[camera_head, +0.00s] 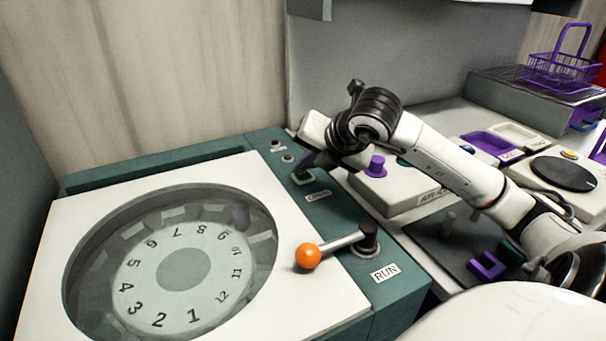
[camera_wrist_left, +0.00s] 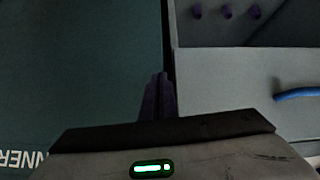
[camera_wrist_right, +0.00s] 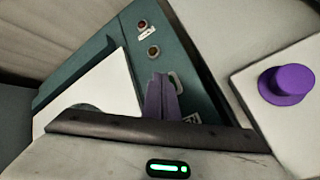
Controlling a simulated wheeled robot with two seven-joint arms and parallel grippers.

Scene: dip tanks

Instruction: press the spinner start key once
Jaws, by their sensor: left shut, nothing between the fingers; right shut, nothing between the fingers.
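The spinner (camera_head: 130,184) is a teal machine with a white top and a round window over a numbered dial. A green key (camera_head: 302,178) sits on its teal side strip, above a small label (camera_head: 318,196) too small to read. My right gripper (camera_head: 306,162) is shut and empty, its fingertips close to the key; I cannot tell whether they touch. In the right wrist view, the shut fingers (camera_wrist_right: 160,92) partly hide the key area. My left gripper (camera_wrist_left: 158,92) is shut and empty, over a teal panel edge with partial lettering; it does not show in the head view.
Two small lamps (camera_head: 275,144) sit behind the key. An orange-knobbed lever (camera_head: 308,256) stands in front, by a RUN label (camera_head: 385,272). A purple knob (camera_head: 376,166) on a pale box is to the right. A purple basket (camera_head: 562,68) stands at the back right.

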